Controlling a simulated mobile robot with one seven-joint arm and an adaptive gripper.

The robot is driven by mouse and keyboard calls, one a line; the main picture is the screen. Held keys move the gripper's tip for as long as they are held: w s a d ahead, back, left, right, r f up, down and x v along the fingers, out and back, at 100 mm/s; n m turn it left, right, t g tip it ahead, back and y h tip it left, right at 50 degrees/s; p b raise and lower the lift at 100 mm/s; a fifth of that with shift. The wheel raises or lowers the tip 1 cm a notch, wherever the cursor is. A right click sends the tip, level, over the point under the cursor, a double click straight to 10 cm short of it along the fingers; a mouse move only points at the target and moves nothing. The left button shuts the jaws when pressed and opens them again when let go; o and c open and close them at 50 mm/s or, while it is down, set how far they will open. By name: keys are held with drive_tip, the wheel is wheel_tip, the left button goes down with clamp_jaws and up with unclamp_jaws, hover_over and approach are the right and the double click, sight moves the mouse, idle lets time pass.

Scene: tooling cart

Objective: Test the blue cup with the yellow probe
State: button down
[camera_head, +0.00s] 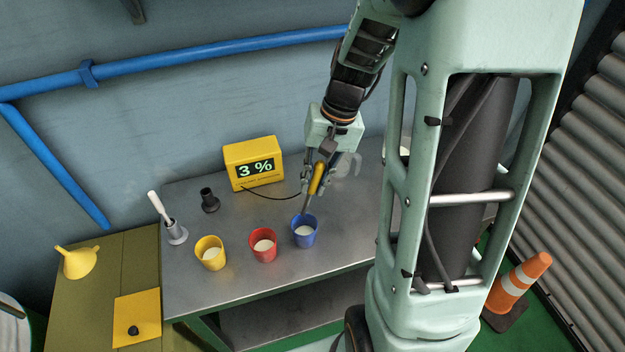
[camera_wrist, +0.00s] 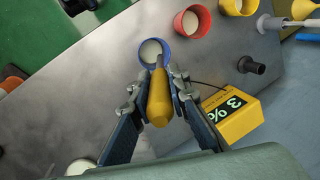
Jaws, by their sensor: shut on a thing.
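My gripper (camera_head: 317,177) is shut on the yellow probe (camera_head: 317,179), which points down with its metal tip at the blue cup (camera_head: 304,233). In the wrist view the probe (camera_wrist: 159,100) lies between my fingers, and its tip overlaps the opening of the blue cup (camera_wrist: 142,62). The tip looks at or just inside the rim; I cannot tell whether it touches the pale contents. The yellow meter box (camera_head: 253,163) reads 3 % and has a black cable running toward the probe.
A red cup (camera_head: 263,247) and a yellow cup (camera_head: 210,254) with pale contents stand left of the blue cup on the metal cart (camera_head: 240,285). A metal holder with a white-handled tool (camera_head: 176,232) and a black holder (camera_head: 209,200) stand farther left. A yellow funnel (camera_head: 77,262) sits at far left.

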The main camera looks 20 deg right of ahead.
drive_tip(key=d+b+x, duration=0.2)
drive_tip(key=b+x, duration=0.5)
drive_tip(key=x, duration=0.3)
drive_tip(key=shift+d+f+b, duration=0.2)
drive_tip(key=shift+f+b, duration=0.1)
drive_tip(key=shift+b, duration=0.1)
drive_tip(key=shift+r, duration=0.15)
idle(2.2)
drive_tip(key=shift+a+r+p+v, duration=0.1)
drive_tip(key=shift+a+p+v, duration=0.3)
drive_tip(key=shift+p+v, duration=1.1)
drive_tip(key=shift+a+r+p+v, duration=0.1)
drive_tip(key=shift+a+p+v, duration=0.3)
drive_tip(key=shift+p+v, duration=1.1)
drive_tip(key=shift+a+r+p+v, duration=0.1)
drive_tip(key=shift+a+p+v, duration=0.3)
drive_tip(key=shift+p+v, duration=1.1)
drive_tip(key=shift+d+r+b, duration=0.1)
drive_tip(key=shift+r+b, duration=0.4)
drive_tip(key=shift+a+p+v, duration=0.25)
drive_tip(key=shift+p+v, duration=0.5)
drive_tip(key=shift+v, duration=0.2)
drive_tip(key=shift+a+p+v, duration=0.2)
drive_tip(key=shift+p+v, duration=0.55)
drive_tip(key=shift+v, duration=0.25)
